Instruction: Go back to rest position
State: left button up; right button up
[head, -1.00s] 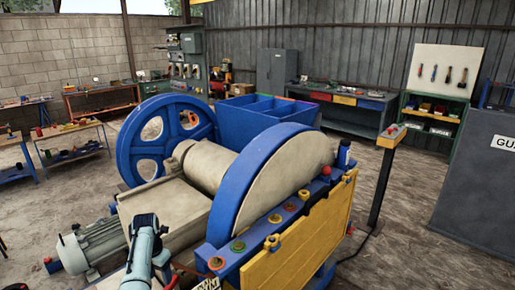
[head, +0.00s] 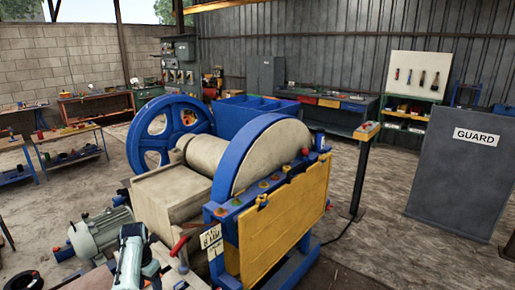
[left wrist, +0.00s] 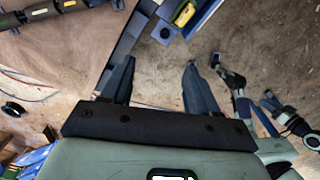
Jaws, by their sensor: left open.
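My left gripper (left wrist: 156,72) shows in the left wrist view with its two dark fingers apart and nothing between them. It is above a brown floor, beside a dark bar. My left arm (head: 131,262) shows in the head view at the bottom left, in front of the jaw crusher (head: 262,150). I cannot make out its fingers there.
The crusher has blue wheels and a yellow side panel (head: 285,215). A grey motor (head: 95,232) stands left of it. A grey guard panel (head: 462,180) stands at the right. Benches line the back. Floor between crusher and guard panel is mostly clear.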

pick_arm(q)
notch_tip(320, 180, down, 14)
jog(key=s+m+h, duration=0.1)
jog(key=s+m, duration=0.1)
jog(key=m, duration=0.4)
jog(key=s+d+f+m, duration=0.3)
jog(key=s+f+m, duration=0.15)
jog(key=f, duration=0.25)
jog(key=s+d+f+m, duration=0.3)
jog(key=s+f, duration=0.3)
jog(key=f, duration=0.1)
jog(key=s+d+f+m+h, duration=0.2)
jog(key=s+d+f+m, duration=0.2)
jog(key=s+d+m, duration=0.5)
jog(key=s+d+r+m, duration=0.1)
jog(key=s+d+m, duration=0.2)
jog(key=s, duration=0.5)
jog(key=s+d+r+m, duration=0.2)
jog(key=s+d+m, duration=0.1)
jog(key=s, duration=0.6)
jog(key=shift+s+d+h, duration=0.2)
jog(key=shift+d+h, duration=0.2)
jog(key=shift+d, duration=0.35)
